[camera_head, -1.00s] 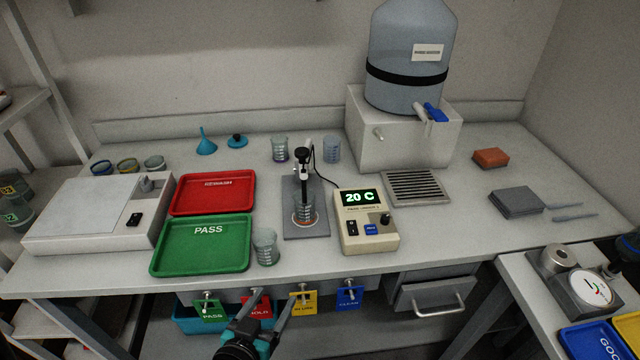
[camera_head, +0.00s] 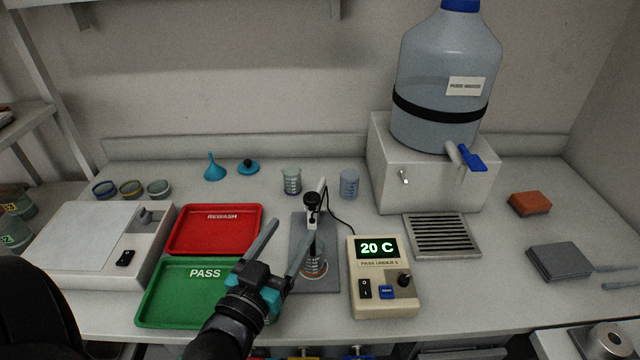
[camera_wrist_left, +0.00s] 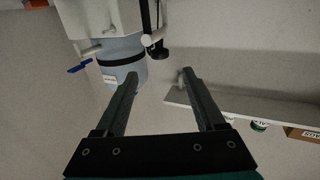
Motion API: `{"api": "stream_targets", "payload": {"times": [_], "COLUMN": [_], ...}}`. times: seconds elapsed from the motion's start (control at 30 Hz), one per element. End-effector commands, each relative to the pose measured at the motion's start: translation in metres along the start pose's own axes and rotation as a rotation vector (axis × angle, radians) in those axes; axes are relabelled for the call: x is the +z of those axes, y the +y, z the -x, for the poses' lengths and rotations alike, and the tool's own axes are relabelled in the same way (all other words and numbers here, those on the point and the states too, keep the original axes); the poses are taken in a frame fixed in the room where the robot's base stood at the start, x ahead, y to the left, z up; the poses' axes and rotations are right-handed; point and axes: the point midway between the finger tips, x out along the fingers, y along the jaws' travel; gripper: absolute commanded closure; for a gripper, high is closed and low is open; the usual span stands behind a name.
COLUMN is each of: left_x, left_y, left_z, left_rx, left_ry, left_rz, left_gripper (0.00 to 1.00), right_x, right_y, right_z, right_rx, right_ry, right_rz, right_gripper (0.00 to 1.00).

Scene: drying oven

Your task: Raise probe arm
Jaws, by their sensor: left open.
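The probe stand has a grey base plate (camera_head: 326,284) and an upright with a black knob (camera_head: 311,199) and a white clamp (camera_head: 311,223). The probe arm hangs down towards a small beaker (camera_head: 314,268) on the plate. My left gripper (camera_head: 294,226) is open and empty, in front and left of the stand. Its right finger overlaps the upright in the head view; I cannot tell if they touch. In the left wrist view a black cylinder (camera_wrist_left: 158,52) and white piece of the stand appear beyond the open fingers (camera_wrist_left: 158,74). My right gripper is not in view.
A meter (camera_head: 383,280) reading 20 C stands right of the stand, joined by a cable. Green PASS (camera_head: 160,311) and red REWASH (camera_head: 240,241) trays lie left. Beakers (camera_head: 291,181) stand behind. A large bottle (camera_head: 447,80) stands at back right.

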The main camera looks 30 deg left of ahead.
Motion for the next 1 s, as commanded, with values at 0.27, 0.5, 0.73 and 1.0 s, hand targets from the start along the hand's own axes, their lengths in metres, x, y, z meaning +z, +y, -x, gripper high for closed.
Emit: {"api": "stream_targets", "payload": {"times": [0.27,0.5,0.73,1.0], "left_x": [-0.001,-0.001,0.0,0.0], "left_y": [0.0,0.0,0.0,0.0], "left_z": [-0.041,-0.076,-0.108,-0.132], "left_rx": [0.0,0.001,0.001,0.001], "left_ry": [0.003,0.003,0.001,0.0], "left_rz": [-0.001,-0.001,-0.001,-0.001], "left_gripper": [0.29,0.29,0.29,0.29], "right_x": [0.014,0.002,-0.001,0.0], "right_y": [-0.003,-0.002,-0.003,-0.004], "right_z": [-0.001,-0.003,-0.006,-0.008], "right_rx": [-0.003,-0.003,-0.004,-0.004], "right_ry": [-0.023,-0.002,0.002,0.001], "right_rz": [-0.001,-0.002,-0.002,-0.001], "right_gripper": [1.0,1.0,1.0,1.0]}}
